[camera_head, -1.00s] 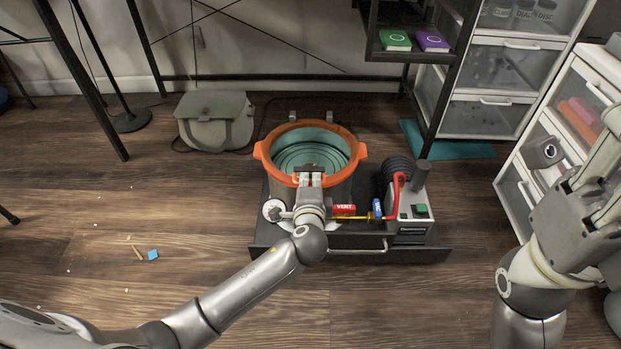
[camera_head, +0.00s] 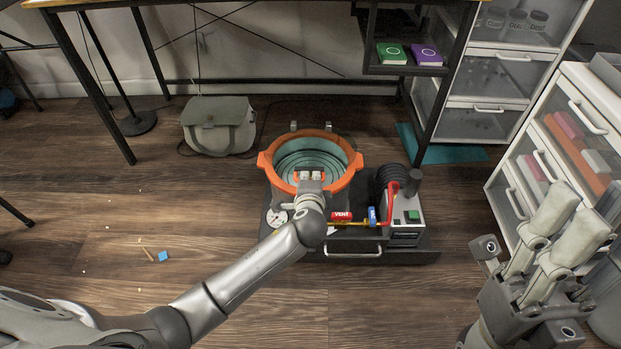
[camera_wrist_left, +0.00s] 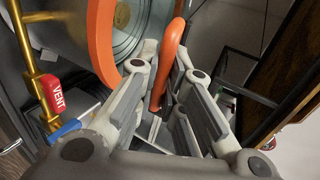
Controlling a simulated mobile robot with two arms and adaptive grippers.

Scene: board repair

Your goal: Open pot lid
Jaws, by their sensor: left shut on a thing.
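The pot (camera_head: 270,190) is a round vessel on a dark base on the floor. Its lid (camera_head: 352,165) has an orange rim around a clear, greenish round window. The orange rim is at upper left in the left wrist view (camera_wrist_left: 103,45). My left gripper (camera_head: 311,176) is at the near side of the rim. In the left wrist view it (camera_wrist_left: 164,62) is shut on an orange looped handle (camera_wrist_left: 170,52) between its fingers. I see no clear gap under the lid.
A bag (camera_head: 218,128) lies behind left. Drawers (camera_head: 585,130) stand at right. The left floor is mostly clear.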

